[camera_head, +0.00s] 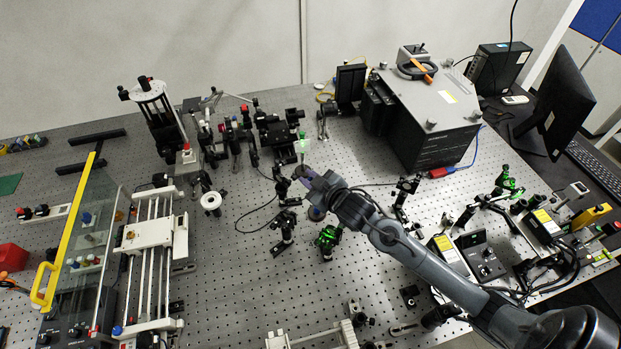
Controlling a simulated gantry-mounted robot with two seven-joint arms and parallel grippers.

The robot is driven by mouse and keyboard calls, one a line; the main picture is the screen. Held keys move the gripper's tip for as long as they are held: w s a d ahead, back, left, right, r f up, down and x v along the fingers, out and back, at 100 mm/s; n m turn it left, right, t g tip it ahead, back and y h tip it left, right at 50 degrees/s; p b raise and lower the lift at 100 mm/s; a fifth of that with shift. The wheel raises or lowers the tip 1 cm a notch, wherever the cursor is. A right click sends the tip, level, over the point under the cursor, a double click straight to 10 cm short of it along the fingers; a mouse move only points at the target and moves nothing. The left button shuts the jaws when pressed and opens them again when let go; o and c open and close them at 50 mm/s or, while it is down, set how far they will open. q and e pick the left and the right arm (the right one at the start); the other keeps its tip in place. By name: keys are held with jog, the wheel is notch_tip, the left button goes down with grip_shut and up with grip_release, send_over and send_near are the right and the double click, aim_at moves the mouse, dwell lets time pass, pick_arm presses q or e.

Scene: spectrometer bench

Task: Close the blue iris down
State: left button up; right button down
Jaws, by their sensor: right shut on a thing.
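My right gripper (305,174) reaches in from the right to the middle of the bench, among small post-mounted optics. It is shut on a small part that I take to be of the blue iris; a bluish-purple patch shows at its tip. The iris's opening and lever are too small and too covered by the gripper to make out. A dark post mount (283,187) stands just left of the fingertips. A round blue part (317,213) shows just below the gripper. My left gripper is not in view.
Dark mounts stand close below the gripper, one with green parts (327,238). A large grey instrument box (430,115) is at back right, and a rail stage (150,235) at left. Perforated bench top (250,275) is bare in front.

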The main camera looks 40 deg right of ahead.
jog(key=shift+w+a, duration=0.1)
jog(key=shift+a, duration=0.1)
jog(key=shift+w+a+f+n+g+h, duration=0.15)
jog(key=shift+f+n+g+h, duration=0.1)
jog(key=shift+n+h, duration=0.15)
jog(key=shift+a+f+n+g+h, duration=0.15)
jog(key=shift+n+g+h, duration=0.15)
jog(key=shift+n, duration=0.2)
jog(key=c, duration=1.2)
grip_release()
jog(key=v, duration=1.1)
jog(key=shift+d+b, duration=0.1)
jog(key=shift+b, duration=0.2)
